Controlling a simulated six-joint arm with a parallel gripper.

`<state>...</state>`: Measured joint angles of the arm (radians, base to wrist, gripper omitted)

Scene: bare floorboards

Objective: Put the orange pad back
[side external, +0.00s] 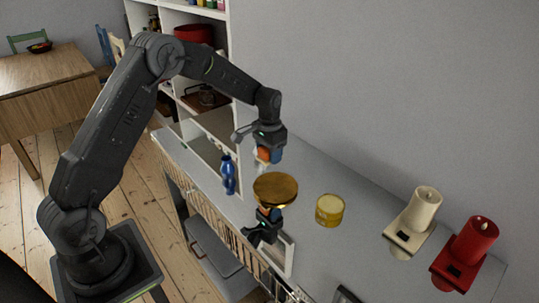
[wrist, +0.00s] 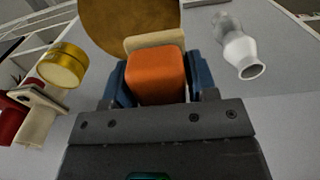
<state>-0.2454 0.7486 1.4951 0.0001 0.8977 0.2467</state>
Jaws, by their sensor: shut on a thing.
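My gripper (side external: 267,153) holds the orange pad (side external: 263,154), a rounded block, above the grey cabinet top. In the wrist view the pad (wrist: 156,76) sits between the two blue fingertips of my gripper (wrist: 156,82). A cream strip (wrist: 154,40) shows just beyond the pad; I cannot tell what it belongs to. A round brown-gold disc (side external: 275,188) shows below my gripper, and also beyond the pad in the wrist view (wrist: 118,24). Whether the pad touches anything is unclear.
A gold tin (side external: 330,210), a cream candle (side external: 424,205) and a red candle (side external: 473,240) stand to the right. A blue bottle (side external: 228,174) stands left. A white vase (wrist: 243,55) is right of my gripper. A dark shape (side external: 263,230) by the disc is unclear.

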